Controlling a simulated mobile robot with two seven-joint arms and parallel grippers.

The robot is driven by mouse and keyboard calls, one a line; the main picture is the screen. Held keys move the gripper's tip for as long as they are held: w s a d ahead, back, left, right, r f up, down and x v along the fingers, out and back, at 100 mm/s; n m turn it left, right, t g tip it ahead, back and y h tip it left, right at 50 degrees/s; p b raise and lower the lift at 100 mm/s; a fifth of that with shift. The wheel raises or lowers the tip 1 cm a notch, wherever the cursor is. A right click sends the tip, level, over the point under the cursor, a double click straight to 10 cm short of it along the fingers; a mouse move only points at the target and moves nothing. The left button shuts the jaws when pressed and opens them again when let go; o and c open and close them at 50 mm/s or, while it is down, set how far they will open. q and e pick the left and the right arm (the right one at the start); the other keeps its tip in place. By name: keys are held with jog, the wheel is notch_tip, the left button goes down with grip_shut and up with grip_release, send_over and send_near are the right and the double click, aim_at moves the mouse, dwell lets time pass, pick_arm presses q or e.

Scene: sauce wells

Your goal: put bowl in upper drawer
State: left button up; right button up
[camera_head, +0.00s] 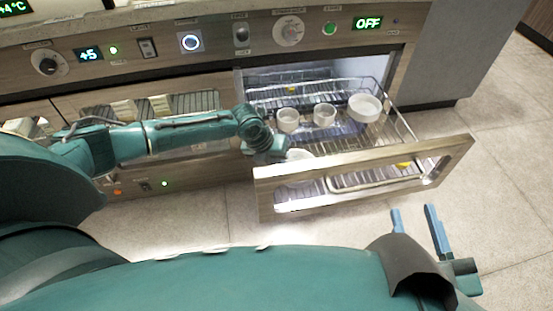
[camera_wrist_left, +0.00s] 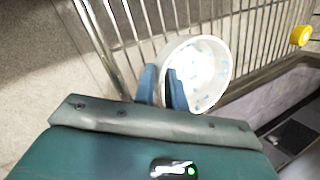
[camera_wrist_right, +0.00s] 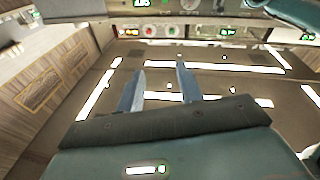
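A white bowl (camera_head: 298,155) is inside the open drawer (camera_head: 362,173), near its front left, and shows large in the left wrist view (camera_wrist_left: 205,70). My left gripper (camera_wrist_left: 164,75) is at the bowl's near side, one finger outside the wall and one inside, shut on its rim. The bowl is at the wire rack; I cannot tell whether it rests on it. In the head view my left wrist hides part of this bowl. My right gripper (camera_head: 414,211) is open and empty in front of the drawer; its spread fingers also show in the right wrist view (camera_wrist_right: 158,82).
Three more white bowls, left (camera_head: 287,121), middle (camera_head: 324,115) and right (camera_head: 364,108), stand further back in the drawer. A small yellow thing (camera_wrist_left: 300,35) is at the rack's edge. A control panel (camera_head: 215,42) runs above. The floor right of the drawer is clear.

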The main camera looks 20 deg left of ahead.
pick_arm(q)
jog(key=o, duration=0.4)
